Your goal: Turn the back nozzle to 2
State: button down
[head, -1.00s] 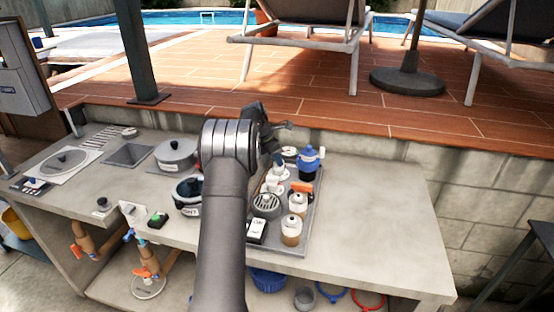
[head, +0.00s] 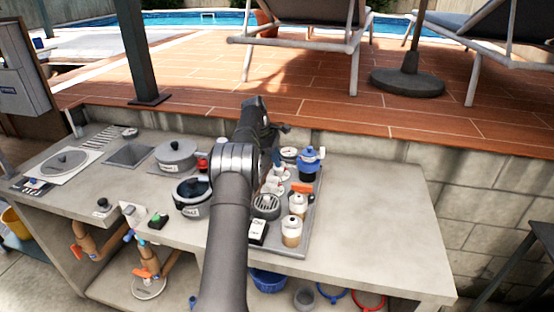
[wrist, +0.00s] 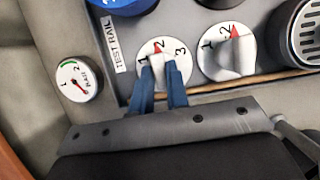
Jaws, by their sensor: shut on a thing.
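In the wrist view my gripper (wrist: 163,88), with two blue fingers, is shut on the white knob of a round dial (wrist: 158,66) marked 1, 2 and 3. Its red pointer is at the 2. This dial sits beside the "TEST RAIL" label (wrist: 115,45), on the gauge side, and looks like the back nozzle. A second white dial (wrist: 230,55) to its right has a red pointer near its 2. A round gauge (wrist: 79,80) with a red needle and green arc is at the left. In the head view my arm partly hides the dials on the grey tray (head: 303,235).
A blue-lidded container (head: 308,165), white jars (head: 298,203) and a round grille (head: 266,206) crowd the tray. Pots (head: 176,155) stand left of my arm. The counter's right side (head: 385,215) is clear.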

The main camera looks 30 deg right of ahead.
jog(key=shift+s+f, duration=0.1)
jog(key=shift+f, duration=0.3)
jog(key=c, duration=1.4)
grip_release()
jog(key=shift+r, duration=0.1)
jog(key=shift+r, duration=0.2)
jog(key=shift+w+r, duration=0.2)
jog(key=shift+r, duration=0.05)
jog(key=v, duration=0.6)
jog(key=shift+a+r, duration=0.2)
jog(key=shift+r, duration=0.15)
jog(key=shift+w+f, duration=0.1)
jog(key=shift+f, duration=0.05)
jog(key=x, duration=0.6)
jog(key=shift+s+d+f, duration=0.15)
jog(key=shift+s+f, duration=0.05)
jog(key=shift+f, duration=0.2)
